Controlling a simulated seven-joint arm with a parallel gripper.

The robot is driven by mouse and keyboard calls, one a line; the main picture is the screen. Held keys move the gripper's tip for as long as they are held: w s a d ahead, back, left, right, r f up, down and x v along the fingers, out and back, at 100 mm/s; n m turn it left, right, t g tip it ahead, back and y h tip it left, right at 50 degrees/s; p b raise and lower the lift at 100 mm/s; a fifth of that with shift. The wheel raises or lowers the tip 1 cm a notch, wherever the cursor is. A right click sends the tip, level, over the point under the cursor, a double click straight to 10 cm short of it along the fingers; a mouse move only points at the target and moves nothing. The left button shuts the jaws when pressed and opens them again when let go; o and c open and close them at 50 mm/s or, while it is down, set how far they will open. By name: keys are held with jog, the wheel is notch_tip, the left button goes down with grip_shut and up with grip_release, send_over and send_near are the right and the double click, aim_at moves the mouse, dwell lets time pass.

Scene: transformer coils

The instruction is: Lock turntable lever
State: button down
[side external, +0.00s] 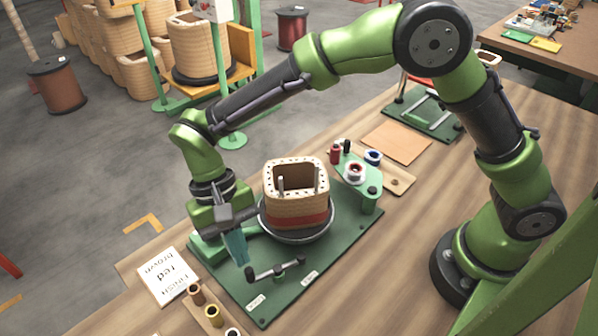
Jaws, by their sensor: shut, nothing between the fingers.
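The turntable (296,238) is a round metallic disc on a green base plate (347,248). A squarish tan coil (297,206) with a red band near its bottom stands on it, with two metal posts showing in its opening. The fingertips are just above and left of the lever's grip; contact cannot be told. Part of the turntable's left edge is hidden behind my gripper.
A green stand (357,178) with small spools is right of the coil. A printed card (168,276) and several small spools lie at the table's front left. A wooden sheet (396,142) lies behind. The table between the plate and my arm's base is clear.

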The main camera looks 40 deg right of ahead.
jog(key=shift+s+a+n, duration=0.25)
jog(key=shift+s+n, duration=0.05)
jog(key=shift+n, duration=0.4)
jog(key=n+h, duration=0.1)
jog(key=s+a+n, duration=0.1)
jog(key=n, duration=0.1)
jog(key=shift+s+h, duration=0.3)
jog(key=shift+h, duration=0.1)
jog(key=n, duration=0.1)
jog(key=s+n+h, duration=0.1)
jog(key=n, duration=0.1)
jog(key=shift+s+a, duration=0.15)
jog(key=shift+s, duration=0.15)
jog(key=shift+s+n+t+h, duration=0.3)
jog(key=shift+s+n+t, duration=0.15)
jog(key=shift+n, duration=0.65)
jog(key=shift+s, duration=0.1)
jog(key=shift+f, duration=0.1)
jog(key=w+a, duration=0.1)
jog(key=w, duration=0.1)
jog(key=w+a, duration=0.1)
jog(key=shift+w+a, duration=0.1)
jog(key=shift+w, duration=0.3)
jog(key=v, duration=1)
jog(key=shift+d, duration=0.25)
